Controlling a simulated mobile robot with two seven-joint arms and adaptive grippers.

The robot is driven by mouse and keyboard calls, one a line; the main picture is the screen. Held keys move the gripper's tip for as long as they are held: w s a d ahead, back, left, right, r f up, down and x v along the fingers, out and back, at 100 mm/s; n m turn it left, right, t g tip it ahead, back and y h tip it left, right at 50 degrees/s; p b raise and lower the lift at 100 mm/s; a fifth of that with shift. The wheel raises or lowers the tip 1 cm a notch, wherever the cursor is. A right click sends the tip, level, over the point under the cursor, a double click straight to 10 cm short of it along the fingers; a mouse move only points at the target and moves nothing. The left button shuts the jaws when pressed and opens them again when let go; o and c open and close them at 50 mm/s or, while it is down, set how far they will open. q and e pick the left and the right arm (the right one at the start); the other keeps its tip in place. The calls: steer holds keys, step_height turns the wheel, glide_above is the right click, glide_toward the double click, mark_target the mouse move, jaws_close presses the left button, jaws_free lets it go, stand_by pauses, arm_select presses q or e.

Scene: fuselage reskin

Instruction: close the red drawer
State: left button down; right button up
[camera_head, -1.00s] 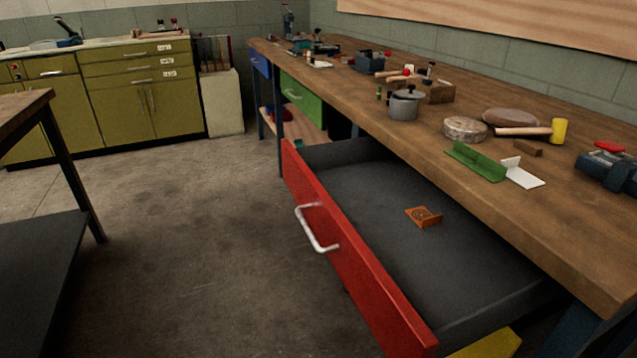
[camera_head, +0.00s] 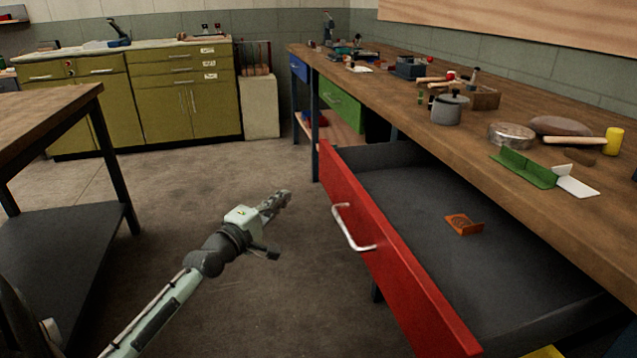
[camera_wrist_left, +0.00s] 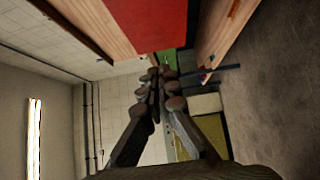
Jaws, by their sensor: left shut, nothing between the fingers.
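The red drawer (camera_head: 385,248) is pulled far out from under the long wooden workbench (camera_head: 530,150). Its front has a silver bar handle (camera_head: 352,230), and a small orange piece (camera_head: 463,224) lies on its dark floor. My left gripper (camera_head: 284,197) is shut and empty, left of the drawer front and apart from it. In the left wrist view the closed fingers (camera_wrist_left: 161,80) show in the middle, with a red panel (camera_wrist_left: 150,22), likely the drawer front, above them. My right gripper is not in view.
A green drawer (camera_head: 342,105) and a blue drawer (camera_head: 299,67) sit further along the bench. Another table (camera_head: 60,112) stands at the left, with olive cabinets (camera_head: 190,105) behind. The concrete floor between is clear.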

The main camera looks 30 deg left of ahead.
arm_select(q)
glide_toward(327, 174)
steer(key=w+a, duration=0.2)
steer(key=a, duration=0.1)
steer(key=w, duration=0.1)
steer(key=w+d, duration=0.1)
steer(key=w, duration=0.1)
steer(key=shift+w+d+r+p, duration=0.1)
steer(key=shift+w+d+p, duration=0.1)
steer(key=shift+d+p, duration=0.1)
steer(key=shift+w+d, duration=0.25)
steer(key=shift+w, duration=0.05)
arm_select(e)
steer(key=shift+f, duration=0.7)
arm_select(q)
steer(key=shift+w, duration=0.1)
